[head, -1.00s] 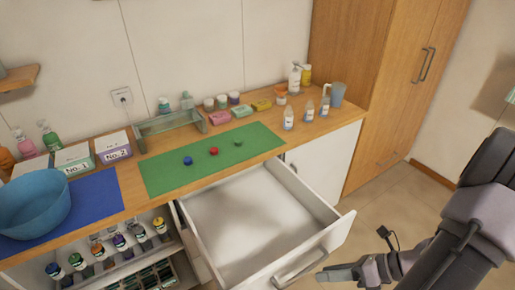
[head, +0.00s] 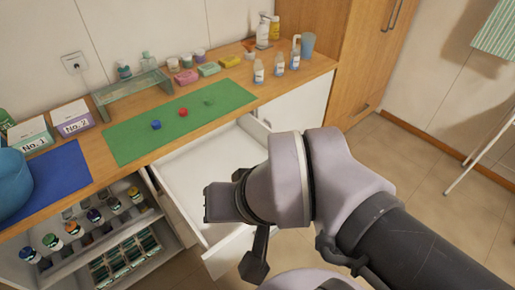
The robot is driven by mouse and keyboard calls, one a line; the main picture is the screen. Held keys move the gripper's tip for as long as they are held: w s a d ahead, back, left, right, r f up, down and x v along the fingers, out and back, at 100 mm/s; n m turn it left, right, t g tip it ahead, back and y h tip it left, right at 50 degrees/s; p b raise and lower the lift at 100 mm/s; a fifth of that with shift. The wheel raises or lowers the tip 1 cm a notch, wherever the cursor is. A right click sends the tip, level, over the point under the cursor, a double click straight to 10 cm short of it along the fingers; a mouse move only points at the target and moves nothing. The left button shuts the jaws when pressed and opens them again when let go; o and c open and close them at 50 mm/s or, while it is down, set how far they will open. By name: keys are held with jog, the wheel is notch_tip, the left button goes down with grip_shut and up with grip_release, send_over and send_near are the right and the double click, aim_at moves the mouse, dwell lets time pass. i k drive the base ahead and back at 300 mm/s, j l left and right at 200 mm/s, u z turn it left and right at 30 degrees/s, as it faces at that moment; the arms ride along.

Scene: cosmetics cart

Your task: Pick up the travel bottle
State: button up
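Several small clear bottles with pale labels and light caps stand upright on the right part of the wooden counter. Three stand in a row: the front-left bottle (head: 258,73), the middle bottle (head: 279,63) and the back-right bottle (head: 295,58). Any could be the travel bottle; I cannot tell which. My gripper (head: 225,203) is seen from behind and above, over the open drawer, lower and nearer than the bottles and apart from them. My wrist hides much of it, and its fingers are not clear enough to show open or shut.
The open white drawer (head: 188,172) juts out below the counter. A green mat (head: 135,138) holds small blue and red pieces. A blue cup (head: 307,46) and a white pump bottle (head: 263,32) stand close to the bottles. Free floor lies to the right.

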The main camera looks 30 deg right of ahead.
aim_at(294, 60)
jog(key=l+z, duration=0.2)
jog(key=z, duration=0.45)
